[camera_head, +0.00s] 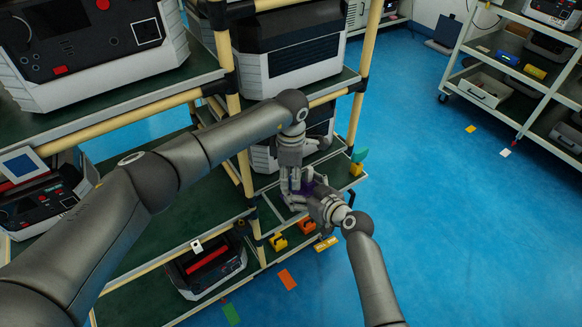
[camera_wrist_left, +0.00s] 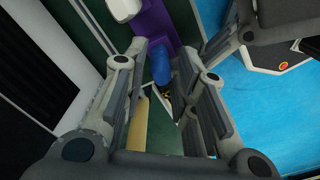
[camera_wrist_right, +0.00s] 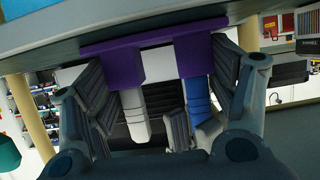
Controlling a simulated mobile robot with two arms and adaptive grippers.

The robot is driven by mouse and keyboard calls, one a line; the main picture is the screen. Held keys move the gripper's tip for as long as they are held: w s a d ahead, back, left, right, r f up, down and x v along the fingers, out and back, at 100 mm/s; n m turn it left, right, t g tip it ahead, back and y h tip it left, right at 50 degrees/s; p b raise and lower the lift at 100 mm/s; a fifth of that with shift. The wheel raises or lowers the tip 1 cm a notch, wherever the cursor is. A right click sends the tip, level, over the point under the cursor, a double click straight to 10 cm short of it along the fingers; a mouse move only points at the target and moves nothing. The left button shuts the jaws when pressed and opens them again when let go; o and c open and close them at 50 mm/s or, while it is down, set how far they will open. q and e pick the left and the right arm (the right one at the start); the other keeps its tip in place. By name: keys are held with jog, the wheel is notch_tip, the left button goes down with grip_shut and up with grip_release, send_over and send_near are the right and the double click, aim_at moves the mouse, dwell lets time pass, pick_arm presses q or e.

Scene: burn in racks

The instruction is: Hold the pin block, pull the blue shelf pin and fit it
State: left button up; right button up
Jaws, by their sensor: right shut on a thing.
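The purple pin block (camera_wrist_right: 110,66) is between the fingers of my right gripper (camera_wrist_right: 160,80), which is shut on it. The blue shelf pin (camera_wrist_right: 197,90) and a white pin (camera_wrist_right: 135,110) stick out of the block side by side. In the left wrist view, the blue pin (camera_wrist_left: 161,66) lies between the fingers of my left gripper (camera_wrist_left: 165,80), which is open with gaps on both sides. The block (camera_wrist_left: 155,22) shows behind it. In the head view, both grippers meet over the rack shelf, left (camera_head: 290,190) and right (camera_head: 312,192), largely covering the block.
A rack with yellow posts (camera_head: 357,100) and green shelves (camera_head: 150,290) stands close around my left arm. Grey-white units (camera_head: 290,60) sit on its shelves. Yellow and orange pieces (camera_head: 278,242) lie on the lower shelf. Blue floor (camera_head: 440,220) is open at the right.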

pick_arm(q)
jog(key=shift+f, duration=0.1)
grip_shut()
jog(key=shift+c, duration=1.7)
grip_release()
grip_shut()
jog(key=shift+r, duration=0.85)
jog(key=shift+r, duration=1.65)
pick_arm(e)
jog(key=o, duration=1.1)
jog(key=shift+c, duration=0.2)
